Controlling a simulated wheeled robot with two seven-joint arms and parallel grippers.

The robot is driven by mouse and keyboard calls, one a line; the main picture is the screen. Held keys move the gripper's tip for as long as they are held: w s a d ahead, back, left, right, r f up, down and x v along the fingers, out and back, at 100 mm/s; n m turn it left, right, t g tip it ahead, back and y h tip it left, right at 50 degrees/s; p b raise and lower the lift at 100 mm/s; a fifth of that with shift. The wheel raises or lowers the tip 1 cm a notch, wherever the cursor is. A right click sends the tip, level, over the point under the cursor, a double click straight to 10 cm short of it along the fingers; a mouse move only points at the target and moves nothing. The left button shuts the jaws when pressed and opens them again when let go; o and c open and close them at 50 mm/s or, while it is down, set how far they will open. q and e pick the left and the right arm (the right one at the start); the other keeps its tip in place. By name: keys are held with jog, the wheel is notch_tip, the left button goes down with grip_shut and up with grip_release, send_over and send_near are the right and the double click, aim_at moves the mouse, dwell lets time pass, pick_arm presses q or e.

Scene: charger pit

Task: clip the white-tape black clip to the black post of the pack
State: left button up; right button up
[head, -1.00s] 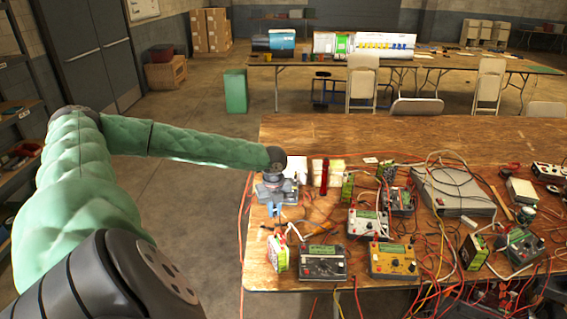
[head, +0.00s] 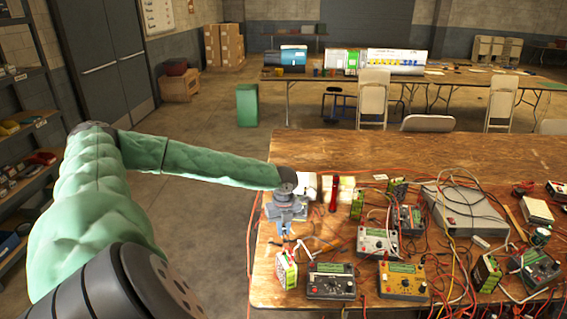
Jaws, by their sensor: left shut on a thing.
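My left gripper (head: 286,229) points down over the left end of the wooden bench, with blue at its fingertips. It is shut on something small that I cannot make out. A green-and-white pack (head: 287,272) stands upright on the bench just below the gripper in the picture. Similar green packs stand at the middle (head: 356,205) and the right (head: 487,273). I cannot tell which pack has the black post, nor pick out the white-tape black clip. My right gripper is not in view.
Meters, one dark (head: 330,281) and one yellow (head: 403,281), stand right of the near pack. Red and yellow leads tangle across the bench's right side. A red upright object (head: 333,193) stands behind. The bench's far strip (head: 400,150) is bare.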

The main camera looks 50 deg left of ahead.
pick_arm(q)
jog(key=shift+f, duration=3.1)
jog(key=shift+r+p, duration=0.1)
jog(key=shift+p, duration=0.3)
jog(key=shift+f+p, duration=0.25)
jog(key=shift+p, duration=0.7)
dwell(0.5)
jog(key=o, duration=0.8)
jog(key=shift+o, duration=0.2)
jog(key=shift+o, duration=1.1)
